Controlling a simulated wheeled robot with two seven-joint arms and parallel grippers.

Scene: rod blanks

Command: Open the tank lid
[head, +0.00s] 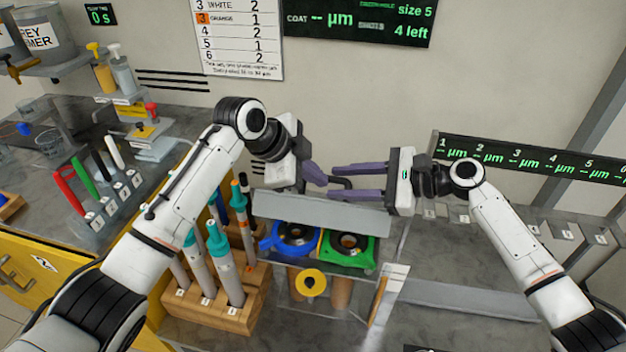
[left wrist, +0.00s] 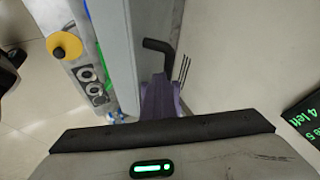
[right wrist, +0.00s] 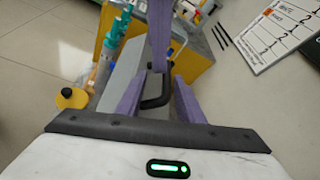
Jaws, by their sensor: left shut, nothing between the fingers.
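The tank lid (head: 322,213) is a grey slab, tilted up behind the blue ring (head: 296,238) and the green ring (head: 350,245) on the clear tank. Its black bent handle (head: 342,181) stands at its top edge; the handle also shows in the left wrist view (left wrist: 160,46) and in the right wrist view (right wrist: 155,98). My left gripper (head: 318,178) is shut and empty just left of the handle; I cannot tell whether it touches. My right gripper (head: 335,182) is open, its purple fingers on either side of the handle, with no clear grip on it.
A wooden rack (head: 225,310) with teal-topped tools stands left of the tank. A rod rack (head: 105,195) and bottles are further left. The grey counter (head: 450,265) right of the tank is mostly clear.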

